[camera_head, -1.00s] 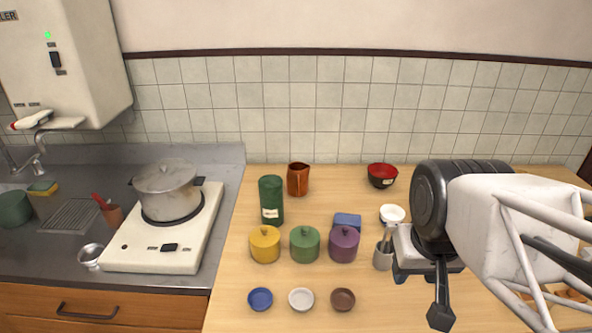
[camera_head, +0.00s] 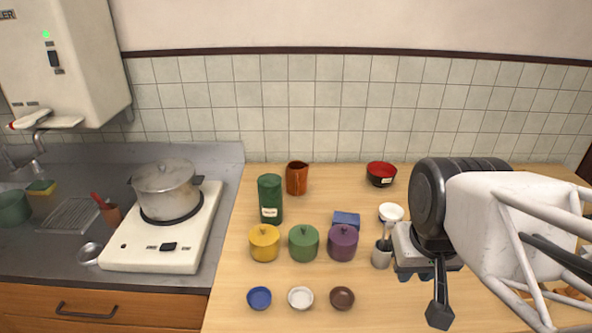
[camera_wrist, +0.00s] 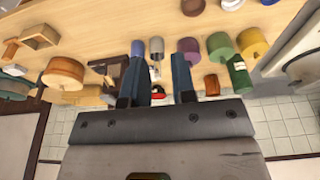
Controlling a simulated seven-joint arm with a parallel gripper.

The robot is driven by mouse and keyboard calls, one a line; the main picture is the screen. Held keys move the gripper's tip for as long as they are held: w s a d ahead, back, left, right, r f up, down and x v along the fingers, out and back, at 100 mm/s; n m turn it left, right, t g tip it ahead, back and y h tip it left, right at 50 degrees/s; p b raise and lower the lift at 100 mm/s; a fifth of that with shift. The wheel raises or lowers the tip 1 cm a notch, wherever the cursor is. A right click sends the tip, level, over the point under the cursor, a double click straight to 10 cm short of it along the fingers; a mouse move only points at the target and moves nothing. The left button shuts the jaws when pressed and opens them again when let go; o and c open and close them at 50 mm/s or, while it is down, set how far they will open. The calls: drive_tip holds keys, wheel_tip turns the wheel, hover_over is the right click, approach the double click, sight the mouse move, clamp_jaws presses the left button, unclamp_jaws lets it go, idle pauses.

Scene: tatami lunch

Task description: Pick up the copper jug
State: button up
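The copper jug (camera_head: 297,178) stands upright at the back of the wooden counter, near the tiled wall. It is reddish brown, behind and slightly right of a tall green canister (camera_head: 270,199). In the wrist view, the jug (camera_wrist: 211,85) shows small, right of the fingers and next to the canister (camera_wrist: 238,72). My gripper (camera_wrist: 158,55) is open, its two blue-grey fingers apart with nothing held between them. In the head view my arm is at the right, well away from the jug.
Yellow (camera_head: 264,243), green (camera_head: 304,243) and purple (camera_head: 343,242) lidded pots stand in front of the jug. A red bowl (camera_head: 381,175) is right of it, with clear counter between. A blue block (camera_head: 346,220) and utensil cup (camera_head: 382,253) lie nearer my arm. A cooker (camera_head: 150,245) is left.

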drive_tip(key=shift+w, duration=0.1)
drive_tip(key=w+a+f+m+y, duration=0.1)
drive_tip(key=w+a+m+y, duration=0.15)
drive_tip(key=w, duration=0.65)
drive_tip(key=w+a+f+m+g+y, duration=0.1)
drive_tip(key=w+a+m, duration=0.25)
drive_tip(key=w, duration=0.55)
drive_tip(key=w+a+f+m+y, duration=0.15)
drive_tip(key=w+m, duration=0.25)
drive_tip(key=w, duration=0.5)
drive_tip(key=w+a+f+m+y, duration=0.2)
drive_tip(key=w+f+m, duration=0.2)
drive_tip(key=w+f, duration=0.3)
drive_tip(key=w+a+f+m+y, duration=0.1)
drive_tip(key=w+f+m, duration=0.4)
drive_tip(key=w, duration=1)
drive_tip(key=shift+w+a+f+m+y, duration=0.3)
drive_tip(key=shift+w+a+f+y, duration=0.1)
drive_tip(key=shift+a+f, duration=0.45)
drive_tip(key=shift+s, duration=0.1)
drive_tip(key=shift+x, duration=1.2)
drive_tip(key=shift+x, duration=2.65)
